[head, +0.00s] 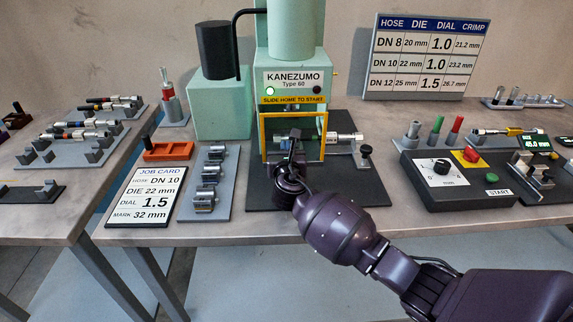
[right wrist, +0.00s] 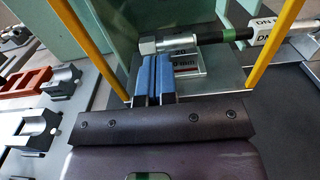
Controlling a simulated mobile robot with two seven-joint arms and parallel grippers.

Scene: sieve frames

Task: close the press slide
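The green press (head: 296,62), marked KANEZUMO Type 60, stands at the back middle of the bench. Its yellow-edged slide frame (head: 265,138) is at the front under the sign "SLIDE HOME TO START". The frame's yellow edges also show in the right wrist view (right wrist: 272,42). My right gripper (head: 292,148) is in front of the frame, pointing at the press. In the right wrist view its blue fingers (right wrist: 154,72) are together with nothing visible between them. Contact with the slide cannot be told. A silver hose fitting (right wrist: 172,42) lies behind the fingers. My left gripper is not in view.
A grey die rack (head: 223,196) and the job card (head: 144,198) lie left of the press. A black clamp (head: 365,157) stands to its right. The control box (head: 441,196) with a dial and START button is farther right.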

